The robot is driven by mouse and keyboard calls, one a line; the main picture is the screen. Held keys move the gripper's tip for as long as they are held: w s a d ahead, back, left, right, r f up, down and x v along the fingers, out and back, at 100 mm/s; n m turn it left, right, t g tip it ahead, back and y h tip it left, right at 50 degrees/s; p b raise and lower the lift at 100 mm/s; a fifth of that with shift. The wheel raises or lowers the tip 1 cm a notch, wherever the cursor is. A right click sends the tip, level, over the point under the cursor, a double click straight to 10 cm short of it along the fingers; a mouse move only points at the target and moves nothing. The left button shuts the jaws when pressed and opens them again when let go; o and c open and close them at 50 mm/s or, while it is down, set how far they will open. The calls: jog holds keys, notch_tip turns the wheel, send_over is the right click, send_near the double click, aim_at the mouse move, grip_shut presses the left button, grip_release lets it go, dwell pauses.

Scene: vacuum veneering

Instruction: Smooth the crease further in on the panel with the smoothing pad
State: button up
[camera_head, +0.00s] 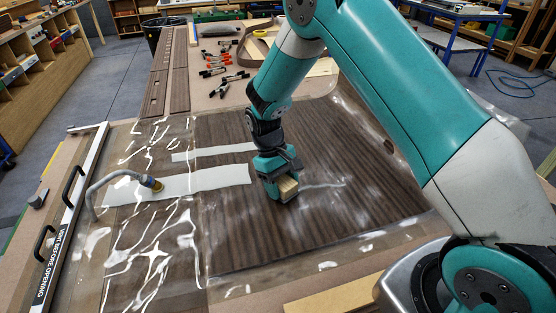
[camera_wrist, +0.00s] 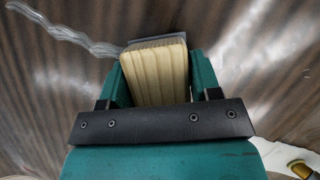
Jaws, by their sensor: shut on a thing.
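The dark wood-grain panel (camera_head: 330,210) lies under a clear, shiny film on the table. My gripper (camera_head: 278,182) is over the middle of the panel, shut on the smoothing pad (camera_head: 287,188), which has a pale wooden block. In the wrist view the pad (camera_wrist: 158,75) sits between the two teal jaws, with a grey edge at its far side. A whitish crease (camera_head: 322,185) runs to the right from beside the pad. In the wrist view the crease (camera_wrist: 75,35) runs wavy toward the pad from the upper left. The pad's underside is hidden, so I cannot tell if it touches the film.
A black-handled bar marked "VENT BEFORE OPENING" (camera_head: 58,250) lines the left edge. Several clamps (camera_head: 215,70) lie at the back. A wooden board (camera_head: 335,295) lies at the front.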

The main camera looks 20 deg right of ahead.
aim_at(283, 180)
jog(key=shift+r+p, duration=2.9)
jog(key=shift+r, duration=1.05)
